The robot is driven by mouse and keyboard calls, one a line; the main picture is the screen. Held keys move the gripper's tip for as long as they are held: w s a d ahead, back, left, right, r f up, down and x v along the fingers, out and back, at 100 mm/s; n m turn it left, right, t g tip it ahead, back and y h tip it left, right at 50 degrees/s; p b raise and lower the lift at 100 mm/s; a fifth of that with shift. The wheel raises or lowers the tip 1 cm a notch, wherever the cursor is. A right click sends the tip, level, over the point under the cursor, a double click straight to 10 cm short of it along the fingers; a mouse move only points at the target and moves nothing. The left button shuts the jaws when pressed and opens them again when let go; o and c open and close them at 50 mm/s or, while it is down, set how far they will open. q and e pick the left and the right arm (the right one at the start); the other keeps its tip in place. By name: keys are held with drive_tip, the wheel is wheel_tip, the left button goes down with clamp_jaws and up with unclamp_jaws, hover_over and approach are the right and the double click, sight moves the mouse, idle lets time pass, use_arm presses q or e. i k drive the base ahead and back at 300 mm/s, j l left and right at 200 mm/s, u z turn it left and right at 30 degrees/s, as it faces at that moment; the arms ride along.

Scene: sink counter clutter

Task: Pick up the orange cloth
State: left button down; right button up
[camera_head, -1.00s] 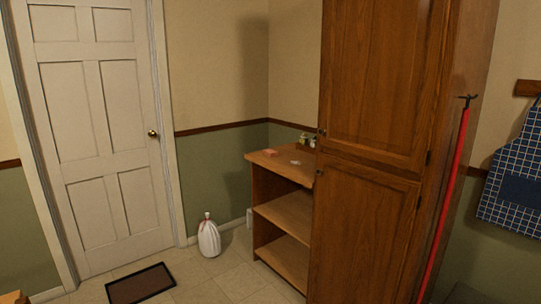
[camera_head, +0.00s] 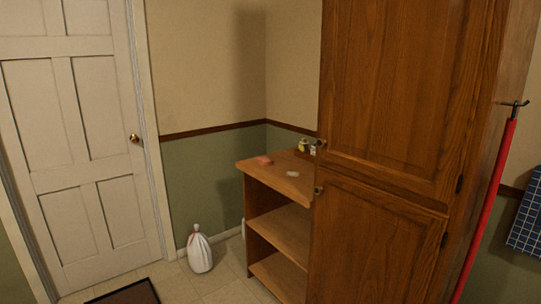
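A small orange-pink item (camera_head: 263,160), which looks like the orange cloth, lies on the wooden shelf top (camera_head: 287,182) near its back left edge. It is small in the view, so its folds cannot be made out. A small pale item (camera_head: 292,173) lies to its right, apart from it. Neither of my grippers is in view.
Small containers (camera_head: 307,146) stand at the back of the shelf top. A tall wooden cabinet (camera_head: 385,150) blocks the right side. Bare floor shows left of the shelf.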

sight(264, 161)
drive_tip(key=i+j, duration=0.25)
drive_tip(key=i, duration=0.2)
drive_tip(key=i+j, duration=0.3)
drive_tip(key=i, duration=0.15)
drive_tip(key=i+j, duration=0.25)
drive_tip(key=i, duration=0.2)
drive_tip(key=i+j, duration=0.25)
drive_tip(key=i, duration=0.15)
